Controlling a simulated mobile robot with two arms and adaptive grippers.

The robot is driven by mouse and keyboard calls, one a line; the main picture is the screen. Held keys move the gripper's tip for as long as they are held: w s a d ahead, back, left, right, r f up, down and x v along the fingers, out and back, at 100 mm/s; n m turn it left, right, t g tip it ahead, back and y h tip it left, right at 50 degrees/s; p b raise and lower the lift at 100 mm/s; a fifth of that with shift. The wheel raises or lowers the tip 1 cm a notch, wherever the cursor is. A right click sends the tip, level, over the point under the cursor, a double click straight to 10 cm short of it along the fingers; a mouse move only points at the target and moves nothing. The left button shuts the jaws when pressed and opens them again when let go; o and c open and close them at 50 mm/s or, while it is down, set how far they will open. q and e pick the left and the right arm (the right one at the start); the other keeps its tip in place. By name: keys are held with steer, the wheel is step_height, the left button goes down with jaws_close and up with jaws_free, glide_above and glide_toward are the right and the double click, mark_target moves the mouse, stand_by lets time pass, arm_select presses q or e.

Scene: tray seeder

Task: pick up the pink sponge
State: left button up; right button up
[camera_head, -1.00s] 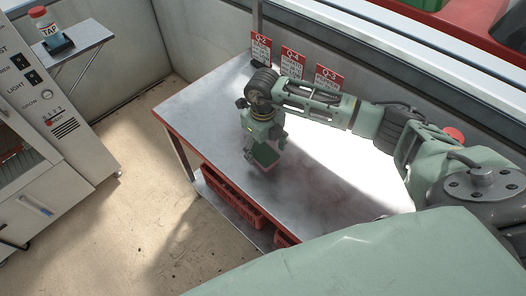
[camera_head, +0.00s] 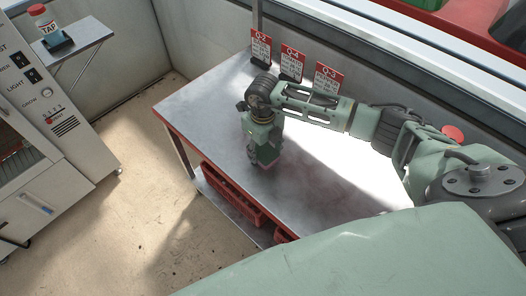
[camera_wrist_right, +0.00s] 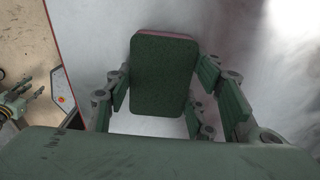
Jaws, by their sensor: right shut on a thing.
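The pink sponge (camera_wrist_right: 165,75) shows in the right wrist view as an upright block with a dark green scouring face towards the camera and a thin pink edge at its top. My right gripper (camera_wrist_right: 170,92) is shut on it, with one finger at each side. In the head view my right gripper (camera_head: 265,160) points down over the left half of the metal table, and the sponge is mostly hidden by it. Part of a green gripper, apparently my left one (camera_wrist_right: 28,90), shows at the left edge of the wrist view; its jaws are unclear.
The metal table (camera_head: 205,110) has bare room around my gripper. The sign Q-2 (camera_head: 261,46), the sign Q-4 (camera_head: 292,63) and the sign Q-3 (camera_head: 326,80) stand along its back edge. A red crate (camera_head: 232,195) sits on the shelf below. A cabinet (camera_head: 60,150) stands at left.

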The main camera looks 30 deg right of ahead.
mark_target(265, 151)
arm_select(q)
steer(key=shift+w, duration=0.25)
arm_select(e)
steer(key=shift+r, duration=0.15)
steer(key=shift+r, duration=0.25)
steer(key=r, duration=0.1)
steer(key=r+b, duration=0.1)
steer(key=r, duration=0.1)
steer(key=shift+s+d+r, duration=0.25)
steer(key=shift+s+r, duration=0.05)
arm_select(q)
step_height(265, 151, down, 3)
steer(key=shift+w+f+b, duration=0.15)
steer(key=shift+f+b, duration=0.05)
steer(key=shift+b, duration=1.05)
arm_select(e)
steer(key=s+d+r, duration=0.3)
steer(key=s+r, duration=0.3)
steer(key=s, duration=0.4)
steer(key=shift+s+d+r, duration=0.2)
steer(key=shift+r, duration=0.1)
steer(key=shift+o, duration=0.6)
steer(key=c, duration=0.4)
